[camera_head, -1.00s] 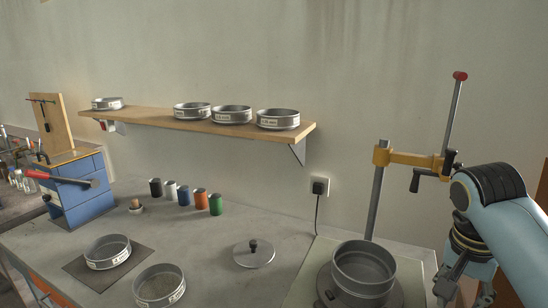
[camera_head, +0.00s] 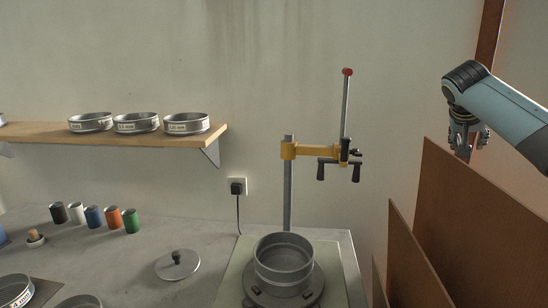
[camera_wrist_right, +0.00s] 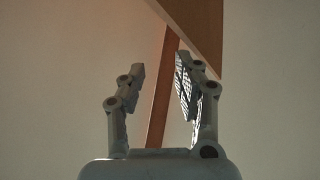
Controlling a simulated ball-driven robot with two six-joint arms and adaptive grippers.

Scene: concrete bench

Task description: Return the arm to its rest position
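My right arm (camera_head: 505,110) comes in from the right in the head view, raised in front of the wall. Its gripper (camera_head: 466,152) hangs above the brown upright panels at the right. In the right wrist view the gripper (camera_wrist_right: 160,85) has its two fingers well apart, with nothing between them but the background. My left gripper is not in view.
Brown panels (camera_head: 480,225) stand upright at the right, below my right gripper. A sieve (camera_head: 284,262) sits on the shaker base (camera_head: 248,285) beside a post with a yellow clamp (camera_head: 310,151). A shelf (camera_head: 120,139) holds sieves. A lid (camera_head: 177,264) lies on the bench.

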